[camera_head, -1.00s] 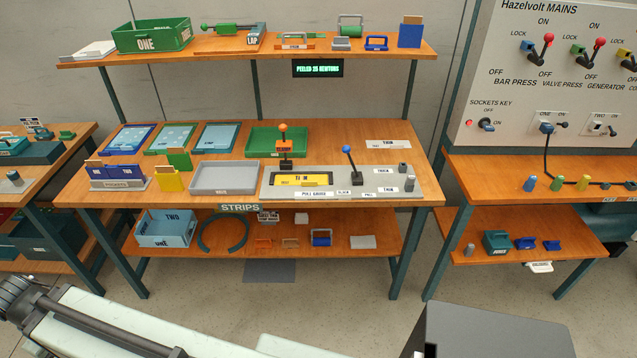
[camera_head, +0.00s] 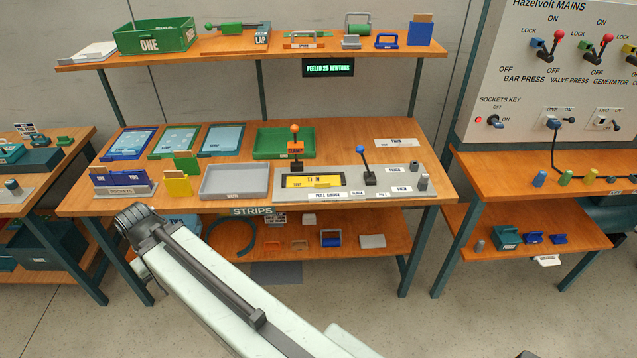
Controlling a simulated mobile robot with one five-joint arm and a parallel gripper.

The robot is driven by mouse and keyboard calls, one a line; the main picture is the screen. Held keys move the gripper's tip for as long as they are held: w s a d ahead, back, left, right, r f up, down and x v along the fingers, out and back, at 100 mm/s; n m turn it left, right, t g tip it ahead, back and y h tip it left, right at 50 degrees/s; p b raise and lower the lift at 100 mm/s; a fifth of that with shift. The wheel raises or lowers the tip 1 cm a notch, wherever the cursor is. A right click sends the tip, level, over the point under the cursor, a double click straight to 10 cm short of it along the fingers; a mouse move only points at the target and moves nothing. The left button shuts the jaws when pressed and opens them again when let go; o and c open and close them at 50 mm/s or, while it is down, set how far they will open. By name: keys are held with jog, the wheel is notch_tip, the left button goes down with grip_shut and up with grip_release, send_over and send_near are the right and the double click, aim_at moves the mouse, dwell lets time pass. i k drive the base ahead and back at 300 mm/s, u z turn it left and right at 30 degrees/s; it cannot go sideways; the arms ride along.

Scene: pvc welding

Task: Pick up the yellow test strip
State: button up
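A yellow strip-like piece (camera_head: 299,183) lies flat on the grey pull gauge plate (camera_head: 350,192) on the middle shelf of the bench, with a label reading THIN on or by it. An orange-knobbed clamp lever (camera_head: 295,147) stands at its back edge and a blue-knobbed lever (camera_head: 366,168) stands to its right. I cannot tell whether the clamp touches the strip. My arm reaches up from the bottom of the picture, its dark joint in front of the bench's left part. My gripper fingers are not visible.
A grey waste tray (camera_head: 235,194) and a yellow holder (camera_head: 178,184) stand left of the gauge. A green tray (camera_head: 270,151) is behind. A display (camera_head: 328,68) reads PEELED 25 NEWTONS. The upper shelf (camera_head: 240,52) overhangs the back.

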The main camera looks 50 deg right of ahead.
aim_at(314, 180)
jog(key=z, duration=0.05)
jog(key=i, duration=0.95)
jog(key=u, duration=0.1)
